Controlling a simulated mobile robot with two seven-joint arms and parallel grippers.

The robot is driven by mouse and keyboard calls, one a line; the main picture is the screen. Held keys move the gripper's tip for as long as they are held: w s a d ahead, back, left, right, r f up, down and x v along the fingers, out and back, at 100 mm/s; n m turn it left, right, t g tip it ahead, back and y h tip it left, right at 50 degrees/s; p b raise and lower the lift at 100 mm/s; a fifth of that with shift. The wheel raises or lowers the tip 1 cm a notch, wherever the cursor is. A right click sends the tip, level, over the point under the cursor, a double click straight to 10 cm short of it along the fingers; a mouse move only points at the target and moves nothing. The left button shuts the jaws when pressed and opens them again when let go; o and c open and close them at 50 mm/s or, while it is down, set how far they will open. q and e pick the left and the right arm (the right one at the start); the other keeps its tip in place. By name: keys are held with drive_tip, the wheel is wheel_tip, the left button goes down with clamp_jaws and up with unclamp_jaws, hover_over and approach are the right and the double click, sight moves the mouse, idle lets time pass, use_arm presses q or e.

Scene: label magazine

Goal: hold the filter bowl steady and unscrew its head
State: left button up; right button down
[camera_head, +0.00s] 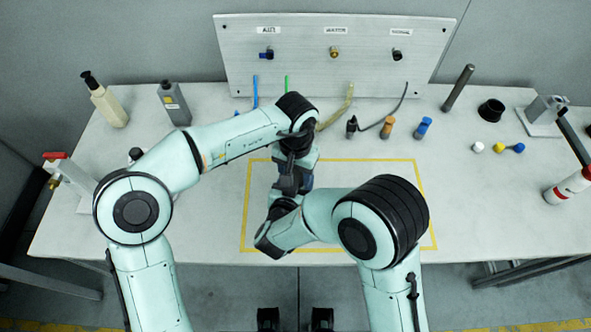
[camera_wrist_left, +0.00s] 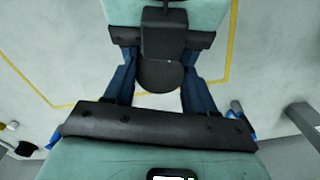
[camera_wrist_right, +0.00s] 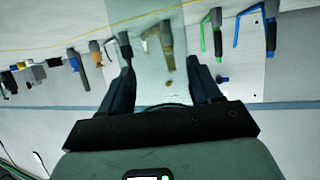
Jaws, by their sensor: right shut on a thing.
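The filter's dark round head (camera_wrist_left: 160,76) shows from above in the left wrist view. Its clear, pale bowl (camera_wrist_right: 152,75) stands between my right fingers in the right wrist view, with hoses showing through it. My right gripper (camera_wrist_right: 162,75) is shut on the bowl from the side. My left gripper (camera_wrist_left: 160,85) points down over the head, its fingers spread on either side, and it looks open. In the head view my left gripper (camera_head: 290,182) and the right wrist cover most of the filter.
A yellow outline (camera_head: 330,160) marks the table. An orange fitting (camera_head: 388,127) and a blue fitting (camera_head: 423,128) stand to the right. A panel (camera_head: 300,75) with hoses rises behind. Bottles (camera_head: 105,101) stand back left. The outline's right part looks clear.

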use_arm(q)
drive_tip(key=shift+c, duration=0.8)
drive_tip(key=n, duration=0.3)
drive_tip(key=o, duration=1.2)
drive_tip(key=shift+c, duration=0.2)
drive_tip(key=shift+r, duration=0.1)
